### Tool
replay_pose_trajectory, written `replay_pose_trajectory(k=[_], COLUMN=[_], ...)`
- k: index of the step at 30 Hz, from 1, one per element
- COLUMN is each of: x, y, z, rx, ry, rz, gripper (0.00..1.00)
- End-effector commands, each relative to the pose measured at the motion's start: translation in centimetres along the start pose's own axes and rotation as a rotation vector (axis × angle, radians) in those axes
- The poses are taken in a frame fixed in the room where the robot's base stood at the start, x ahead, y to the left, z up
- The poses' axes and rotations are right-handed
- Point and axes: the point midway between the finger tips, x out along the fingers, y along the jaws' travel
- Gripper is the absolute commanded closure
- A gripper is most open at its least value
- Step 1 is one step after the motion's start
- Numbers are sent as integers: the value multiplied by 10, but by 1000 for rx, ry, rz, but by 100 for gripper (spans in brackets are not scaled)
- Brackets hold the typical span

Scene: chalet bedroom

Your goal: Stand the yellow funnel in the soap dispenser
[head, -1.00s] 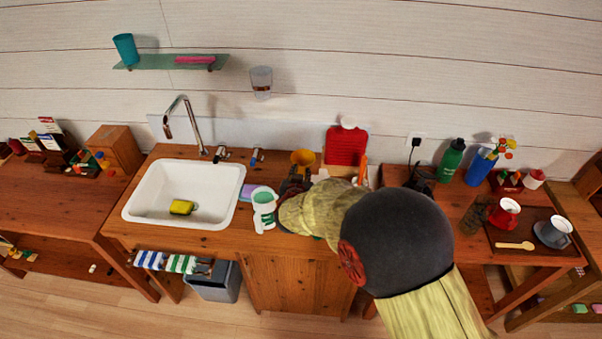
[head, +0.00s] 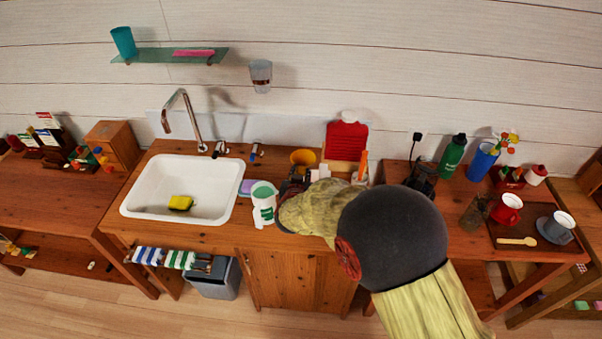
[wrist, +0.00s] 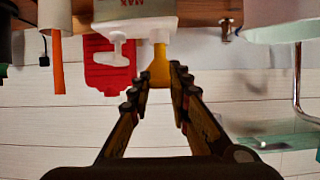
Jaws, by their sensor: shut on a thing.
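The yellow funnel (head: 303,158) shows upright behind my fingers in the head view. In the wrist view, which is upside down, part of the funnel (wrist: 160,68) is between my fingertips. My gripper (wrist: 158,85) is shut on it. A white body with lettering (wrist: 140,22) and a white pump-like top (wrist: 118,47) is close beside the funnel; it looks like a soap dispenser, but I cannot tell for sure. Whether the funnel touches it is unclear. My arm hides much of the counter there in the head view.
A white-and-green container (head: 263,204) stands left of my gripper, near the sink (head: 137,190). A red hot-water bottle (head: 346,143) is behind at the right. An orange stick (head: 363,165) stands near it. The faucet (head: 190,120) rises behind the sink.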

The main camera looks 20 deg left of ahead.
Motion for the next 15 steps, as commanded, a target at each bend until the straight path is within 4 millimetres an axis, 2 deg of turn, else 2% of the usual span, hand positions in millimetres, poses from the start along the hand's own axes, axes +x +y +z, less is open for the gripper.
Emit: replay_pose_trajectory(k=[15], x=[6], y=[0], z=[14], rx=[-1], ry=[0], rz=[0], gripper=[98])
